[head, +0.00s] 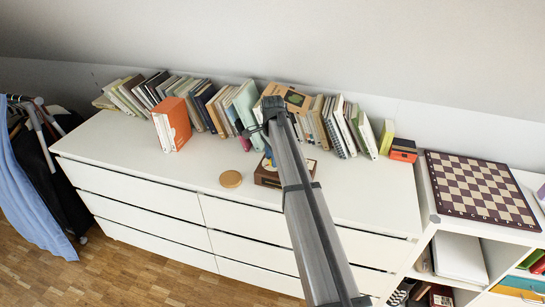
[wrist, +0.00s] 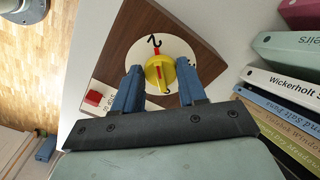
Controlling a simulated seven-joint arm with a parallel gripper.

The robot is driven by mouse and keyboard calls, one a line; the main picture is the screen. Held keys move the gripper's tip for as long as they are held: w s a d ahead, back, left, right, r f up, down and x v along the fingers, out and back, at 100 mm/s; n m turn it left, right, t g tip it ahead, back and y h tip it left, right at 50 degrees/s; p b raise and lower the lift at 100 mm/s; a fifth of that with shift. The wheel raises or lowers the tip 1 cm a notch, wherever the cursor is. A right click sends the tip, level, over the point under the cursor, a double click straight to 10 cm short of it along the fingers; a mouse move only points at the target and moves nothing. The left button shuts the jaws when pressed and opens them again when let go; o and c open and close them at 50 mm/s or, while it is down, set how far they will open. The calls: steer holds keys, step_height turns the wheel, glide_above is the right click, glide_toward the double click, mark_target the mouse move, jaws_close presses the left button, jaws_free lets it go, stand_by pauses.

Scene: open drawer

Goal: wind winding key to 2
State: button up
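A brown wooden box (wrist: 126,45) stands on the white dresser top, with a round white dial (wrist: 141,53) on it. At the dial's centre is the yellow winding key (wrist: 160,74) with a red pointer mark. The red mark points toward the numeral 2 at the top of the dial in the wrist view. My gripper (wrist: 160,77) has its blue fingers on either side of the key, close to it; I see no clear grip, and contact is hard to judge. In the head view my arm hides most of the box (head: 268,178).
A round wooden lid (head: 231,179) lies left of the box. Books (head: 245,105) line the wall behind it. The dresser's front left top is clear. A chessboard (head: 480,188) lies at the right.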

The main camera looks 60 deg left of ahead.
steer(key=o, duration=0.4)
step_height(320, 180, up, 14)
stand_by(0.7)
steer(key=shift+f, duration=0.1)
stand_by(0.4)
